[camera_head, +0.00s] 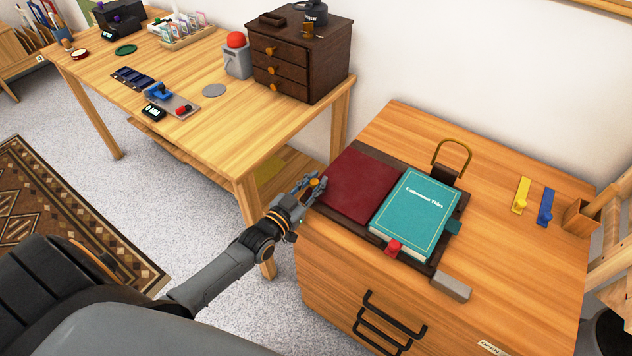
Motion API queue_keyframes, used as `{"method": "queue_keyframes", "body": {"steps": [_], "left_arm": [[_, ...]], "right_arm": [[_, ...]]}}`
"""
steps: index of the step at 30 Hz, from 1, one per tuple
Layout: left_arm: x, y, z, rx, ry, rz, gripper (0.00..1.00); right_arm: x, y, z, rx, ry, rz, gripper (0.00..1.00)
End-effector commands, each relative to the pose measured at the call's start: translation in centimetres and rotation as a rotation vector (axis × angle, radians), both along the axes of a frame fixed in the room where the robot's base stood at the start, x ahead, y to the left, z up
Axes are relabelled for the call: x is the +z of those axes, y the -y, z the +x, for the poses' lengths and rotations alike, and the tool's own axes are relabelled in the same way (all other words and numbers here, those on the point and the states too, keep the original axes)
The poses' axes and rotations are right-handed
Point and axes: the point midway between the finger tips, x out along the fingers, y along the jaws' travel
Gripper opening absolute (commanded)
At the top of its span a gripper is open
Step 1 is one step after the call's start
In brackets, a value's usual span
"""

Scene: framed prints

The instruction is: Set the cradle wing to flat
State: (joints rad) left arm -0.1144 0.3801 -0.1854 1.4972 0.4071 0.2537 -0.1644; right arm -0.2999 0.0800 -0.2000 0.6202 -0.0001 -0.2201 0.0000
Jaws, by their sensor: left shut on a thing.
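The book cradle (447,253) has a dark brown frame and lies on the wooden cabinet at right. Its left wing (362,186) is a maroon panel that looks flat or nearly so; I cannot tell a small tilt. A teal book (416,213) lies on the cradle's right side, with a red tab (393,247) at its front edge. The fingers partly hide the contact. My right gripper is out of view.
A brass loop (452,153) stands behind the book. A grey block (451,287) lies at the cabinet's front edge. Yellow (521,195) and blue (545,207) pieces lie at right. A workbench (215,135) with a dark drawer box (300,58) stands at left, beyond a gap.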

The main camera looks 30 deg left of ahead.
Motion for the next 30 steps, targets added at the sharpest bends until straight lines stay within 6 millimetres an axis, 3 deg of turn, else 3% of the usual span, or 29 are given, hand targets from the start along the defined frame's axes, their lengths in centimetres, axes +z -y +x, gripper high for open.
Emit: {"method": "queue_keyframes", "body": {"steps": [11,12,15,25,30], "left_arm": [[-0.8,-0.1,-0.3,0.001,-0.016,0.002,0.0],[-0.8,-0.1,-0.3,0.001,-0.016,0.002,0.25],[-0.8,-0.1,-0.3,0.001,-0.015,0.001,0.45],[-0.4,-0.1,-0.3,0.001,-0.007,0.0,0.45],[-0.5,-0.3,-2.3,0.001,-0.009,-0.001,0.45]], "right_arm": [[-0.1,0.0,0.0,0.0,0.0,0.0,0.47],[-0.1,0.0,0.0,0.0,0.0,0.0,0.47],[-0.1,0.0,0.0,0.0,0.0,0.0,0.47],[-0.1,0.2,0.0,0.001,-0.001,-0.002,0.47],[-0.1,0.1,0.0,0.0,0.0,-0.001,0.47]]}}
